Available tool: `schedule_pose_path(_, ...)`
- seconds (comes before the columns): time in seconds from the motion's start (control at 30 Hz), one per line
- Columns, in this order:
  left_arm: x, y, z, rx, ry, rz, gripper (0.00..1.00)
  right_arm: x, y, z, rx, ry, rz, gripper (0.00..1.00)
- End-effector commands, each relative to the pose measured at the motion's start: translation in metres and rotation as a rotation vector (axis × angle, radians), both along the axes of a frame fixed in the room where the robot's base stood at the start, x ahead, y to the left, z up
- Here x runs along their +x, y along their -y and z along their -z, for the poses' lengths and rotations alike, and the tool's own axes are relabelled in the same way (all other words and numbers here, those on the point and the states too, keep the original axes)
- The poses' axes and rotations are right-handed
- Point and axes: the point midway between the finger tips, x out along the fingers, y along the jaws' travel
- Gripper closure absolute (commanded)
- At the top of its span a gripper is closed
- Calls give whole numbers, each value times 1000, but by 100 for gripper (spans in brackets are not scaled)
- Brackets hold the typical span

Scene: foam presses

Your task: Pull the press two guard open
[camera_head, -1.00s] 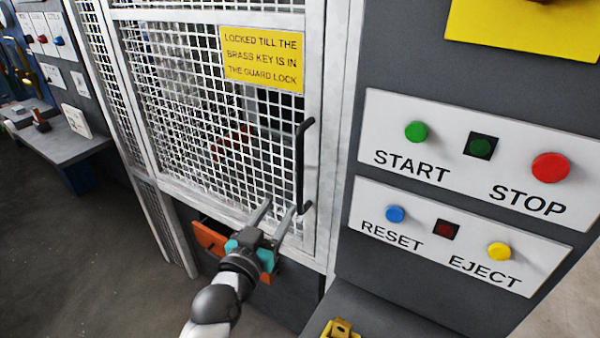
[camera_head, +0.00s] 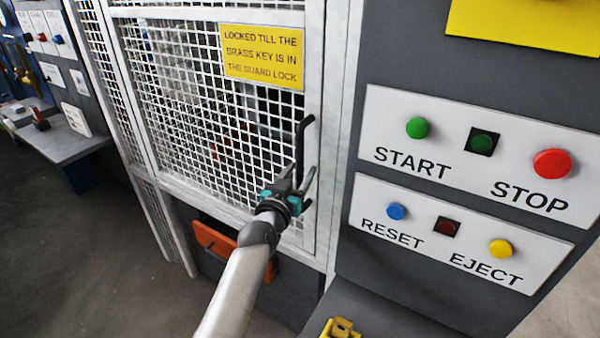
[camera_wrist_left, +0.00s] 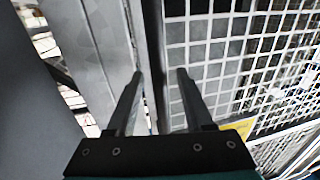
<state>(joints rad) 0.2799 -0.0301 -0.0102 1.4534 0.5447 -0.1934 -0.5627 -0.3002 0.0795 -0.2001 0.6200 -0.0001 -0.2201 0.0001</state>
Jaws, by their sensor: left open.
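The press two guard (camera_head: 195,120) is a white mesh door in a pale metal frame, and it looks closed. Its black upright handle (camera_head: 300,138) is on the right side of the door. My left gripper (camera_head: 300,168) is open at the lower part of the handle, with one finger on each side of it. In the left wrist view the handle (camera_wrist_left: 153,35) passes between the two fingertips of the gripper (camera_wrist_left: 160,73), closer to the left finger. I cannot tell whether either finger touches it. My right gripper is not in view.
A yellow sign (camera_head: 262,57) about the brass key and guard lock is on the mesh. Right of the door is a grey panel with START/STOP (camera_head: 430,160) and RESET/EJECT (camera_head: 450,235) plates. An orange part (camera_head: 215,240) is below the door. A grey bench (camera_head: 60,145) stands far left.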

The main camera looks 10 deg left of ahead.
Motion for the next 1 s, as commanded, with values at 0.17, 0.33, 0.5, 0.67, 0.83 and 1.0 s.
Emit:
schedule_pose_path(0.17,4,1,0,0,1,0,48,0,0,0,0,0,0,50)
schedule_pose_path(0.33,4,1,0,0,1,0,48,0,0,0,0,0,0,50)
schedule_pose_path(0.5,4,1,0,0,1,0,62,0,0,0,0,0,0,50)
schedule_pose_path(0.67,4,1,0,0,1,0,80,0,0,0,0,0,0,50)
schedule_pose_path(0.83,4,1,0,0,0,0,100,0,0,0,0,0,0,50)
schedule_pose_path(1.0,4,1,0,0,0,0,100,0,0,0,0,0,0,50)
